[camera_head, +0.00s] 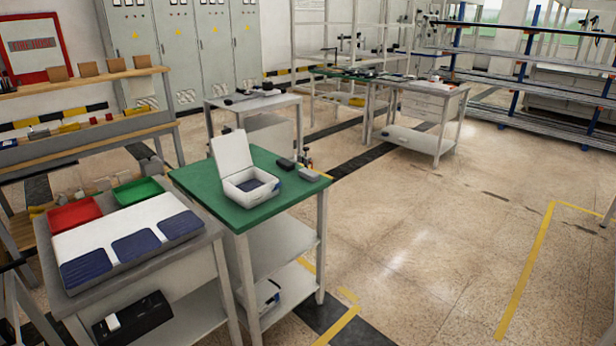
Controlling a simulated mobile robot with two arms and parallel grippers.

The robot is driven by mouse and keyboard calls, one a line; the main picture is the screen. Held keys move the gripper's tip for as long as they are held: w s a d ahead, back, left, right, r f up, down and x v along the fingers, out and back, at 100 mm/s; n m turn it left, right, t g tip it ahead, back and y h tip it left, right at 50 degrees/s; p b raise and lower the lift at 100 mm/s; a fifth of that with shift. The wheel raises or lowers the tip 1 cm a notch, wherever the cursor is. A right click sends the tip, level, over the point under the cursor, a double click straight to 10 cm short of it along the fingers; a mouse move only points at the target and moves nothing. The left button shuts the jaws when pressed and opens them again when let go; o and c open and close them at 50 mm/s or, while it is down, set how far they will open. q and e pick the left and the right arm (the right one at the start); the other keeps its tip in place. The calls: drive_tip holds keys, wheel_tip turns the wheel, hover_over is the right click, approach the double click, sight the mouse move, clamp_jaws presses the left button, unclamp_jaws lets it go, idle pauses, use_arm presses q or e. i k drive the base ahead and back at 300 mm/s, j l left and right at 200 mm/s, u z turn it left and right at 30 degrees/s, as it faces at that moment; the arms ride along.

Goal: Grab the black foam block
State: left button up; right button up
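A small black block (285,164), which looks like the foam block, lies on the green-topped table (225,208) near its back right edge. A similar, greyer block (309,174) lies just to its right, close to the table's right corner. At this size I cannot tell what either block is made of. Neither of my grippers shows in the head view.
An open white box (243,192) with a raised lid stands left of the blocks. A grey table (190,251) with blue pads, a red tray (74,215) and a green tray (138,192) adjoins at left. Open floor (430,240) lies to the right.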

sight(284, 164)
drive_tip(key=i+l+u, duration=0.15)
drive_tip(key=i+l, duration=0.9)
drive_tip(key=i+j, duration=0.05)
drive_tip(key=i, duration=0.05)
